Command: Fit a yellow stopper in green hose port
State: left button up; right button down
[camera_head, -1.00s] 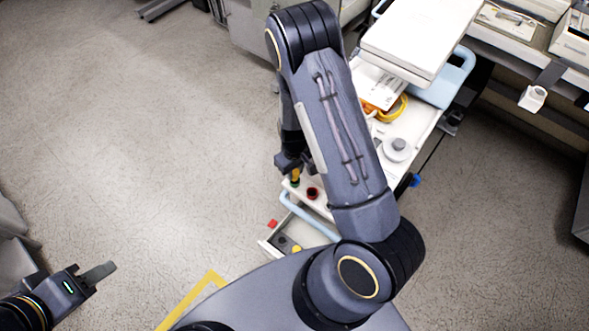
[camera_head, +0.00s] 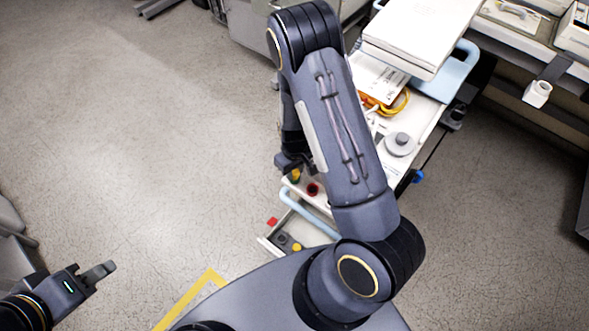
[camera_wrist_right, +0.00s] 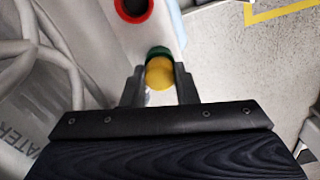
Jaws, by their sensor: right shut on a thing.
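In the right wrist view, a yellow stopper (camera_wrist_right: 160,74) sits between the two fingers of my right gripper (camera_wrist_right: 160,92), which is shut on it. The green hose port (camera_wrist_right: 158,52) shows as a ring directly behind the stopper. The stopper overlaps the ring and appears to be at its opening; how deep it sits I cannot tell. In the head view, the right gripper (camera_head: 289,163) is at the cart's near left corner, partly hidden by my arm, with the yellow stopper (camera_head: 294,175) below it. My left gripper (camera_head: 98,272) is far from the cart at lower left, its fingers close together.
A red port (camera_head: 313,189) is beside the green one. An open drawer (camera_head: 268,246) below holds a yellow stopper (camera_head: 297,247) and dark ones. A red piece (camera_head: 272,221) is at its edge. The cart top (camera_head: 420,122) carries a grey round knob (camera_head: 400,141) and orange tubing.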

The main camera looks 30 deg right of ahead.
jog(key=shift+f, duration=0.15)
jog(key=c, duration=1.1)
grip_release()
jog(key=shift+o, duration=0.2)
jog(key=shift+r+p, duration=0.45)
jog(key=shift+r, duration=3.55)
jog(key=s+a+r+m+t+y+p, duration=0.1)
jog(key=s+r+y, duration=0.15)
jog(key=r, duration=0.65)
jog(key=s+a+r+m+t+y+p, duration=0.15)
jog(key=s+r, duration=0.25)
jog(key=r, duration=0.4)
jog(key=s+a+r+t+y+p, duration=0.15)
jog(key=s+r, duration=0.25)
jog(key=r, duration=0.5)
jog(key=s+r+t+h+p, duration=0.1)
jog(key=s+r, duration=0.3)
jog(key=s, duration=0.3)
jog(key=shift+s+a+m+t+h, duration=0.25)
jog(key=shift+m+t+h, duration=0.05)
jog(key=shift+m+h, duration=0.05)
